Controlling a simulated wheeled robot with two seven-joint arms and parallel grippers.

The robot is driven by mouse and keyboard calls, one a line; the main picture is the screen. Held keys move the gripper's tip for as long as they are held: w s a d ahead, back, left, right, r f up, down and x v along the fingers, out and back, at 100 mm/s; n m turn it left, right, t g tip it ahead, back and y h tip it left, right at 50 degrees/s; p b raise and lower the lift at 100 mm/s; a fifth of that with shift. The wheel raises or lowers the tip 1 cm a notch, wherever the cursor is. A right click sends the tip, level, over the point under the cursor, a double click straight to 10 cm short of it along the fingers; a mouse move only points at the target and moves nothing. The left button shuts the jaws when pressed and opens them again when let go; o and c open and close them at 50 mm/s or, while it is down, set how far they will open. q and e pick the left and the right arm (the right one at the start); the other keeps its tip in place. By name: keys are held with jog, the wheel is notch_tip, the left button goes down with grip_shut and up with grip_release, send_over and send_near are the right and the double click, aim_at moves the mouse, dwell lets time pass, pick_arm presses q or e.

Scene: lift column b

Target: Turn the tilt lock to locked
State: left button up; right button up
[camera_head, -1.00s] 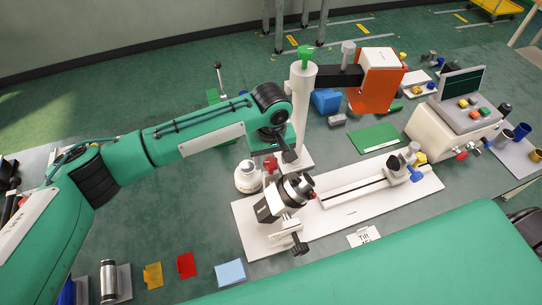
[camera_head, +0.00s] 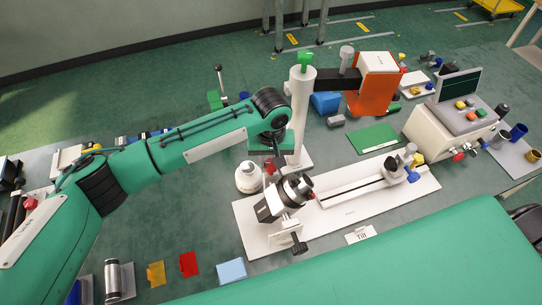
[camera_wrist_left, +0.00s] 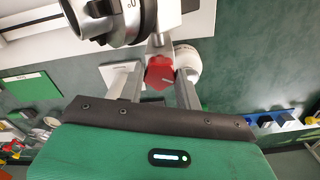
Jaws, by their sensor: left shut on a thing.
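The tilt lock appears to be the red knob (camera_head: 270,166) on the black-and-silver tilting head (camera_head: 280,199), which stands at the left end of the white base plate (camera_head: 370,209). In the left wrist view the red knob (camera_wrist_left: 160,73) sits between the two grey fingers of my left gripper (camera_wrist_left: 157,80), with a light mark on its face. My left gripper is shut on this knob. In the head view the gripper is mostly hidden below the wrist. A card (camera_head: 361,234) reading "Tilt" lies in front of the plate. My right gripper is out of view.
A white column (camera_head: 300,115) with a green top stands right behind the wrist. A round white piece (camera_head: 249,177) stands close to the knob. An orange block (camera_head: 372,92) and a control box (camera_head: 450,125) stand to the right. Coloured cards lie at the front left.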

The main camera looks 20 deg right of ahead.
aim_at(271, 163)
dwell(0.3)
pick_arm(q)
jog(key=o, duration=1)
notch_tip(271, 163, up, 14)
jog(key=b, duration=0.3)
jog(key=shift+f, duration=0.1)
